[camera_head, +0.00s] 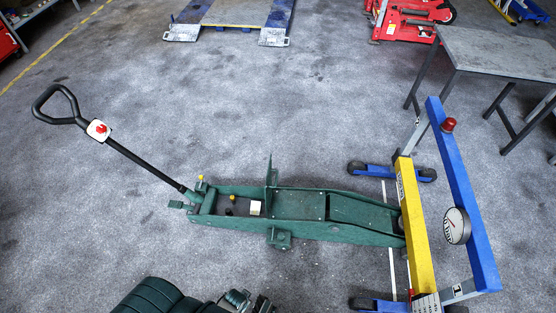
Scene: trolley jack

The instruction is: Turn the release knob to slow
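The green trolley jack (302,205) lies across the middle of the floor, its long black handle (140,163) slanting up to a loop grip at the left. A small red knob (100,129) sits on a white plate on the handle, just below the loop. The knob's markings and setting are too small to read. A dark gripper (240,301), seemingly my left one, is at the bottom edge, below the jack and well away from the knob. It is partly cut off and its finger opening is unclear. My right gripper is not in view.
A blue and yellow frame with a dial gauge (457,225) stands at the jack's right end. A grey table (500,53) is at the upper right. A blue ramp (235,12) and red equipment (405,20) are at the back. The floor around the handle is clear.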

